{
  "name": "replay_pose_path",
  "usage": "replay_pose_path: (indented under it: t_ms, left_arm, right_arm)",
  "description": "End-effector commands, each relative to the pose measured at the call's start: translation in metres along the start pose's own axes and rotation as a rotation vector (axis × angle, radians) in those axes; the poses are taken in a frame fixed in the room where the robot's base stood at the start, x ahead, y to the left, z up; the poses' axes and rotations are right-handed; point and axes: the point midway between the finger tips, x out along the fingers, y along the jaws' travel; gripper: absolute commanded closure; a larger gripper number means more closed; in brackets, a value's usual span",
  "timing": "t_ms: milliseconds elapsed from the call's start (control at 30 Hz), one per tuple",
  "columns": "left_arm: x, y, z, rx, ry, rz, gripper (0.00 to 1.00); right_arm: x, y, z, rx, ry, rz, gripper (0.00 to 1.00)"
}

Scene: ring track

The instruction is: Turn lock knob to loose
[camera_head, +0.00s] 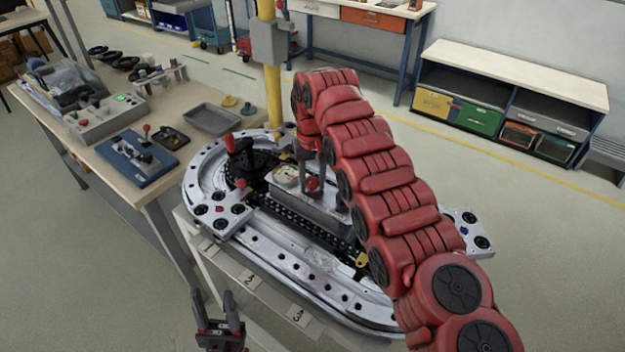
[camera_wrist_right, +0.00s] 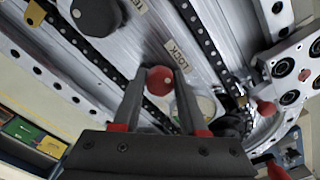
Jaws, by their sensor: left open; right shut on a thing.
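The lock knob (camera_wrist_right: 160,80) is a round red knob with a pale centre dot, beside a "LOCK" label (camera_wrist_right: 180,54) on a grey metal housing. In the right wrist view it sits between the fingertips of my right gripper (camera_wrist_right: 159,84), which is shut on it. In the head view the red knob (camera_head: 312,184) shows below that gripper on the central housing (camera_head: 325,212) of the ring track. Which way the knob is turned cannot be told. My left gripper (camera_head: 214,302) is open and empty, low in front of the track's near left edge.
The oval metal ring track (camera_head: 285,262) carries a black chain and red-handled parts (camera_head: 238,150) at left. A black knob (camera_wrist_right: 95,14) stands by another label. A wooden workbench (camera_head: 150,180) with a grey tray (camera_head: 211,118) is at left. My right arm covers the track's right part.

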Motion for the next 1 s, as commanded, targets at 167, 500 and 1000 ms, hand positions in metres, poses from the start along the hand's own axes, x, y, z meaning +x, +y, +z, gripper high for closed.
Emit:
replay_pose_path:
  t_ms: [167,500,1000]
  left_arm:
    - [0.000,0.000,0.000,0.000,0.000,0.000,0.50]
    - [0.000,0.000,0.000,0.000,0.000,0.000,0.50]
    - [0.042,-0.002,-0.007,0.000,0.001,0.000,0.50]
  right_arm:
    - [-0.001,0.000,-0.001,0.000,0.003,0.000,0.51]
    - [0.000,0.000,0.000,0.000,0.001,0.000,0.28]
    - [-0.067,-0.001,0.000,0.000,0.000,0.000,0.28]
